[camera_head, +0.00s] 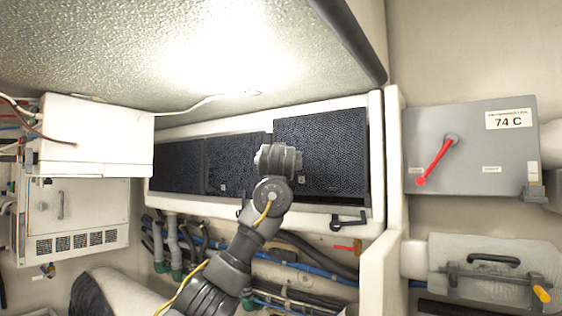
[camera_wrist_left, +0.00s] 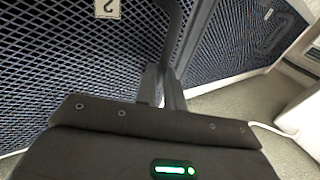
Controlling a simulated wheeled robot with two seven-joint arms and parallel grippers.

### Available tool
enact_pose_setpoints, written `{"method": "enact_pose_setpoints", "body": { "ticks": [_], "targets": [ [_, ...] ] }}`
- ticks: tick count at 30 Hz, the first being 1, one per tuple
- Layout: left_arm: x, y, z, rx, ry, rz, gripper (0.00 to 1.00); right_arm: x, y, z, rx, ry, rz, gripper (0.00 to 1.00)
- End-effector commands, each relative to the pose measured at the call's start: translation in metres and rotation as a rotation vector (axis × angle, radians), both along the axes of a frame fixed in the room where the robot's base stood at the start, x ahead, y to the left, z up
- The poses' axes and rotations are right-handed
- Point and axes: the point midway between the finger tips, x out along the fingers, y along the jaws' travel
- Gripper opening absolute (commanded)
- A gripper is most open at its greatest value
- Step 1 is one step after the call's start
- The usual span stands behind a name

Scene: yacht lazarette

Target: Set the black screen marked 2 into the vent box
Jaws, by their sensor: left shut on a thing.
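The black mesh screen marked 2 (camera_wrist_left: 60,60) fills the left of the left wrist view, its white label (camera_wrist_left: 107,8) upside down at the top edge. My left gripper (camera_wrist_left: 163,88) is shut on it by a dark bar at its edge. In the head view, the screen (camera_head: 335,150) stands at the right bay of the white vent box (camera_head: 376,150), overlapping the box's top rim, with a dark gap below it. My left wrist hides its lower left part and my fingertips. I cannot tell how deep it sits. My right gripper is in neither view.
Two other black screens, left (camera_head: 178,168) and middle (camera_head: 232,155), sit in the box. A black latch (camera_head: 349,222) is at its lower right rim. Hoses and pipes (camera_head: 300,255) run below. A white unit (camera_head: 95,135) stands left, a grey switch box (camera_head: 465,150) right.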

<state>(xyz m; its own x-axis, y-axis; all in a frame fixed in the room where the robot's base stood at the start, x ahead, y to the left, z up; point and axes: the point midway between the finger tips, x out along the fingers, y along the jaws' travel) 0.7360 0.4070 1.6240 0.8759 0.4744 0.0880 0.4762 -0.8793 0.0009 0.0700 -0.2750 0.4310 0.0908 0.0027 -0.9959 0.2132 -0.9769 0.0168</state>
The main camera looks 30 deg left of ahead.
Motion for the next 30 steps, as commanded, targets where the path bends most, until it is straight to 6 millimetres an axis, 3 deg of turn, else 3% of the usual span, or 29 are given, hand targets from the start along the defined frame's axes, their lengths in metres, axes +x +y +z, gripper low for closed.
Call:
{"method": "enact_pose_setpoints", "body": {
  "ticks": [30],
  "targets": [
    [-0.001,0.0,-0.019,-0.001,-0.004,0.0,0.0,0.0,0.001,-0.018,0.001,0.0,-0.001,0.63]
  ]
}}
